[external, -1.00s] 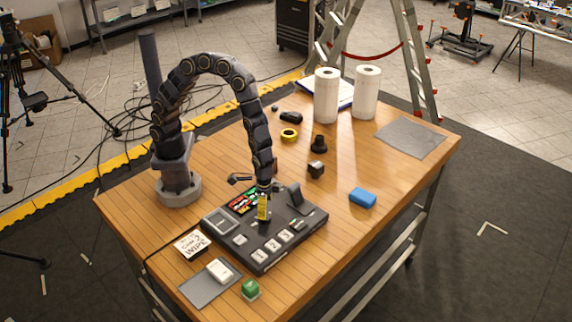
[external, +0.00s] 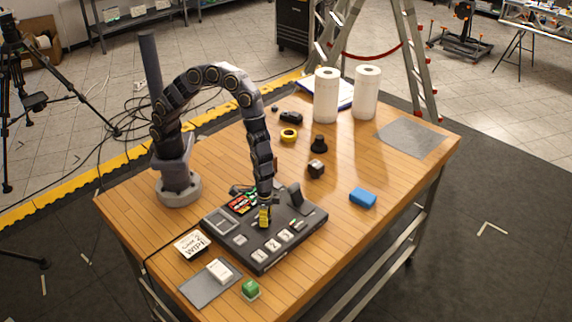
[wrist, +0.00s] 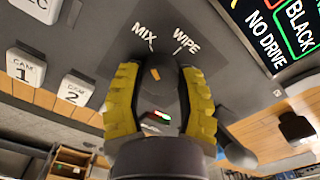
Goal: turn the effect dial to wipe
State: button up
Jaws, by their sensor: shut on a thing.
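The effect dial (wrist: 165,95) is a dark round knob on the black switcher panel (external: 240,257). The wrist view shows it between the two yellow fingers of my gripper (wrist: 162,100), which are shut on its sides. Its small orange mark sits at the top left of the knob, nearer the line of the MIX label (wrist: 144,36) than that of the WIPE label (wrist: 186,42) to its right. In the external view my gripper (external: 265,217) hides the dial. A card reading WIPE (external: 191,244) lies left of the panel.
CAM keys (wrist: 76,89) lie left of the dial in the wrist view, and a lit label screen (wrist: 285,30) lies upper right. A lever (external: 296,196) stands right of my gripper. A green button (external: 250,289) and a blue block (external: 363,198) are clear of it.

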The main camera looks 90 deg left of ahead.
jog(key=shift+m, duration=0.3)
jog(key=m, duration=1.1)
dwell(0.6)
jog(key=o, duration=1.1)
notch_tip(320, 180, up, 12)
